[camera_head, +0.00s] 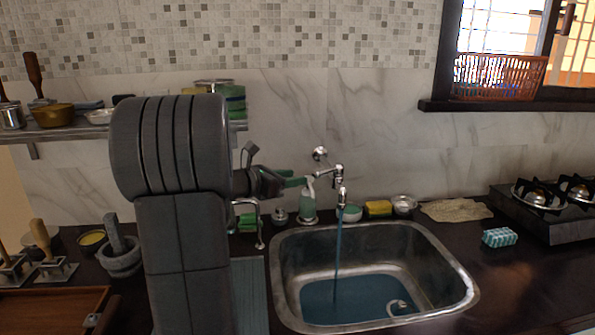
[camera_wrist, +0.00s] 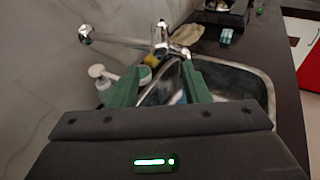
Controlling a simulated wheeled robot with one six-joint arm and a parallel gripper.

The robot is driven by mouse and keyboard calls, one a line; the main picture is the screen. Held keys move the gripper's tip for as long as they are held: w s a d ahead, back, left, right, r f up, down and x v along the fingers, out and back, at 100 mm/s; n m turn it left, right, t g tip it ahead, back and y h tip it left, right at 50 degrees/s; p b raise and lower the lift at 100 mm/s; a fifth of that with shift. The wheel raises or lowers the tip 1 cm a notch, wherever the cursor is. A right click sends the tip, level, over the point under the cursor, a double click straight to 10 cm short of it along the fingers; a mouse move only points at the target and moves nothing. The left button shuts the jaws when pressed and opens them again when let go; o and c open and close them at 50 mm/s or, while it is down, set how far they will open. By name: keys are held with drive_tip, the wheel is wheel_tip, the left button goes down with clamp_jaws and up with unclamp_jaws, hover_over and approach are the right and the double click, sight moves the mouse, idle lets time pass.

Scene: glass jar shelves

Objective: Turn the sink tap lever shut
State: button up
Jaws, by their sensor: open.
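The chrome tap (camera_head: 337,175) comes out of the wall above the sink; in the wrist view its body (camera_wrist: 160,36) is ahead of my fingers. A short chrome lever seems to stick out at its right (camera_wrist: 181,50), but it is too small to make out well. A stream of water (camera_head: 338,240) runs from the spout into the sink (camera_head: 283,292), where water stands. My gripper (camera_head: 306,180) is open at the left of the tap, its green fingers (camera_wrist: 162,76) apart with nothing held between them. I cannot tell whether a finger touches the tap.
A soap bottle (camera_head: 308,205), a yellow sponge (camera_head: 378,209) and small bowls line the back of the sink. A stove (camera_head: 550,212) and a striped block (camera_head: 499,237) are at the right. A mortar (camera_head: 120,260) stands left. A shelf (camera_head: 70,131) is on the wall.

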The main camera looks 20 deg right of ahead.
sight(314, 175)
drive_tip(key=shift+x, duration=2.75)
drive_tip(key=shift+d+b, duration=0.1)
drive_tip(key=shift+b, duration=0.2)
